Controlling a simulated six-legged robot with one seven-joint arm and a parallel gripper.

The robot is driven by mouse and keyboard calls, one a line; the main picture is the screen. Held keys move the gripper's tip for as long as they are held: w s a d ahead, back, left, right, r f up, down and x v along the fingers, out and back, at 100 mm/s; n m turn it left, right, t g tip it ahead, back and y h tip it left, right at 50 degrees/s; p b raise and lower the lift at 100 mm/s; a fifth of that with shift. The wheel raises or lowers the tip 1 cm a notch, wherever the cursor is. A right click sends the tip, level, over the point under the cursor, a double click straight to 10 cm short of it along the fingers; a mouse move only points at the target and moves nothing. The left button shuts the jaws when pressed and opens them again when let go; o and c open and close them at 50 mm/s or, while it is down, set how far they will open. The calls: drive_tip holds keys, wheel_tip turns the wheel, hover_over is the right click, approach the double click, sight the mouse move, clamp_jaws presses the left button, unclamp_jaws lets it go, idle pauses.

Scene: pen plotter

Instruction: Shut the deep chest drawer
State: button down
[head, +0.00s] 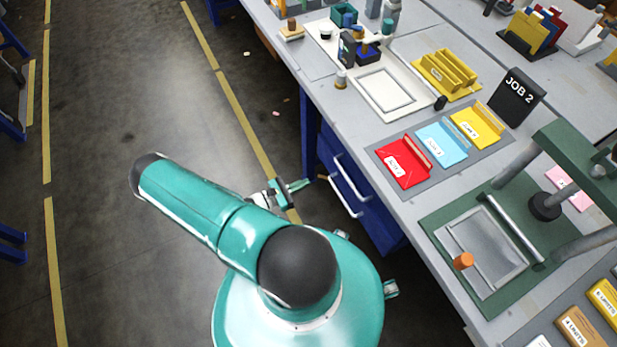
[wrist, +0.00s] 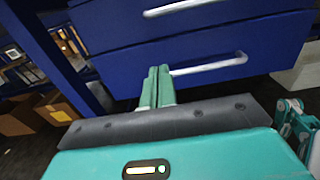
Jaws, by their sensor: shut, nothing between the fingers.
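The blue drawer chest stands under the workbench, with two drawer fronts and white handles in view. In the wrist view the upper drawer (wrist: 200,27) is at the top and the lower drawer (wrist: 205,88) is below it. In the head view the upper handle (head: 352,178) and lower handle (head: 343,197) show at the bench edge. I cannot tell how far either drawer stands out. My gripper (head: 309,180) is shut and empty. In the wrist view its fingertips (wrist: 160,70) are in front of the lower drawer, by the left end of its handle (wrist: 210,65); contact is unclear.
The grey workbench (head: 315,75) carries coloured trays, a JOB 2 sign (head: 518,90) and a green press (head: 470,215). A blue bench leg (wrist: 45,45) stands left of the drawers. Cardboard boxes (wrist: 55,108) lie beyond it. The floor (head: 120,100) at left is open.

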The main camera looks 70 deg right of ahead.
sight(337, 169)
drive_tip(key=x, duration=1.1)
drive_tip(key=shift+s, duration=0.15)
drive_tip(key=shift+s+d, duration=0.3)
drive_tip(key=shift+d, duration=0.1)
drive_tip(key=shift+x, duration=1.25)
drive_tip(key=shift+w+a, duration=0.2)
drive_tip(key=v, duration=1.4)
drive_tip(key=shift+w+a, duration=0.1)
drive_tip(key=shift+w, duration=0.05)
